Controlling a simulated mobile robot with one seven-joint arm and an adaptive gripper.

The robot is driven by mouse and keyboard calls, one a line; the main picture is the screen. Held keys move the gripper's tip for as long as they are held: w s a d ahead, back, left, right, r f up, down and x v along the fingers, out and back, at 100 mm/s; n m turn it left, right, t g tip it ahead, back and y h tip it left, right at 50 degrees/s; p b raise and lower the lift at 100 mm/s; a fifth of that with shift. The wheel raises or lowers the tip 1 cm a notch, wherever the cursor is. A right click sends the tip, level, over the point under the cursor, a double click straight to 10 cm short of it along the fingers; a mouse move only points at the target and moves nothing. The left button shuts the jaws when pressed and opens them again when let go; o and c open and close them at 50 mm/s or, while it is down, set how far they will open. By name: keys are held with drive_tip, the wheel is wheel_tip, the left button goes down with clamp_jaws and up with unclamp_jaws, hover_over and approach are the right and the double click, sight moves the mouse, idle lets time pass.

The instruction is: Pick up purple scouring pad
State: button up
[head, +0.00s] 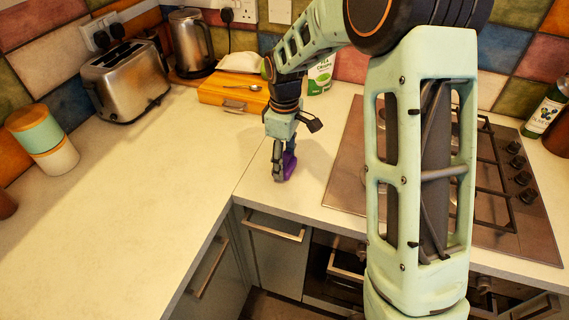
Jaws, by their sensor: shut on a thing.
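The purple scouring pad (290,162) is between the fingers of my gripper (282,172), low over the cream worktop near the inner corner of the counter. The gripper points down and is shut on the pad. Part of the pad is hidden by the fingers. I cannot tell whether the pad touches the worktop.
A hob (340,185) lies to the right of the gripper. A toaster (125,82) and kettle (190,45) stand at the back left.

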sight(285, 159)
drive_tip(key=shift+r, duration=0.1)
drive_tip(key=shift+r+p, duration=0.5)
drive_tip(key=r+p, duration=0.2)
drive_tip(key=r, duration=0.1)
drive_tip(key=shift+s+r, duration=0.25)
drive_tip(key=shift+s, duration=0.1)
drive_tip(key=s+r+p, duration=0.5)
drive_tip(key=s+r, duration=0.3)
drive_tip(key=s, duration=0.5)
drive_tip(key=shift+s+r, duration=0.15)
drive_tip(key=shift+d, duration=0.1)
